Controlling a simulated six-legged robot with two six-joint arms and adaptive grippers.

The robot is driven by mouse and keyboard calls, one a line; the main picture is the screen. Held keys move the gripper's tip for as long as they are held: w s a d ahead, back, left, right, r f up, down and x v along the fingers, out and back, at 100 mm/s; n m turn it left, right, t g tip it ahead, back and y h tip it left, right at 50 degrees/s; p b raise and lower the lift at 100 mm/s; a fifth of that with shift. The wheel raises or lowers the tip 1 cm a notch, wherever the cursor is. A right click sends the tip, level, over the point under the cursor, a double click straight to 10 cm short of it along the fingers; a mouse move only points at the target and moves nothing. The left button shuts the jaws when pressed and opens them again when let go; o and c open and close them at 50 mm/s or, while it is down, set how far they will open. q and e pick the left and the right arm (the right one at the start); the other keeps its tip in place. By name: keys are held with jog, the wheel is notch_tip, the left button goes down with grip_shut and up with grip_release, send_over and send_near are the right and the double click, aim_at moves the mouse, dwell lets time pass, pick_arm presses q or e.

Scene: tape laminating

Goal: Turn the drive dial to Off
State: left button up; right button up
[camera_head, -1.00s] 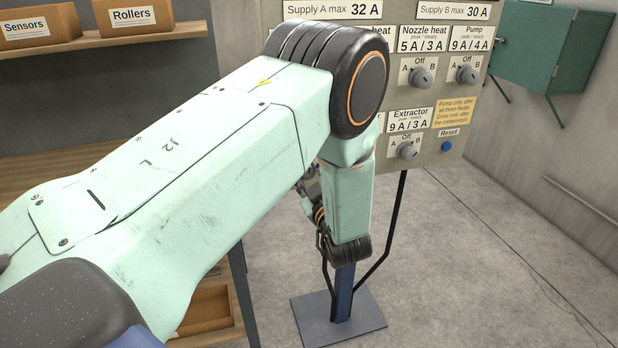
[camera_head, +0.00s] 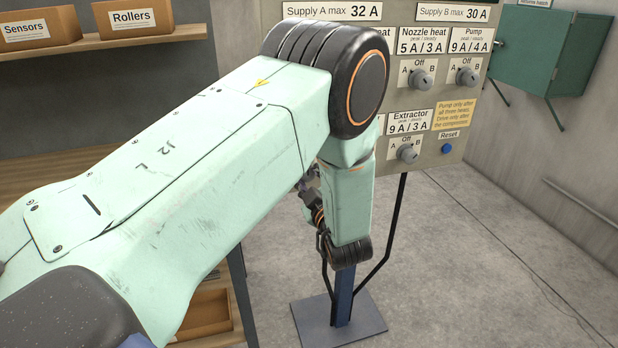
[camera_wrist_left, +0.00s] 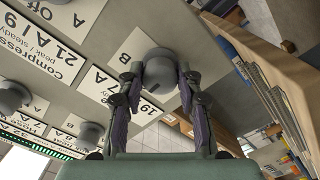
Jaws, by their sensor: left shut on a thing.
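In the left wrist view a round grey dial (camera_wrist_left: 160,72) sits on the control panel between the fingers of my left gripper (camera_wrist_left: 160,88). The gripper is shut on it, one finger on each side. A plate next to it reads 19 and 7 A, with a B by the dial; its name is hidden, so I cannot read it as Drive. The dial's exact setting is unclear. In the head view my left arm covers this part of the panel (camera_head: 430,160), and the fingertips are hidden. My right gripper is in neither view.
Other dials are close by: Nozzle heat (camera_head: 420,80), Pump (camera_head: 464,77) and Extractor (camera_head: 407,153), plus a blue Reset button (camera_head: 447,148). A green cabinet (camera_head: 553,50) hangs at the right. Shelves with boxes (camera_head: 144,20) stand left. The floor at right is clear.

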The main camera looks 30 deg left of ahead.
pick_arm(q)
jog(key=o, duration=1.2)
jog(key=shift+c, duration=0.2)
jog(key=v, duration=0.7)
jog(key=shift+s+d, duration=0.15)
jog(key=shift+s, duration=0.05)
jog(key=shift+f, duration=0.1)
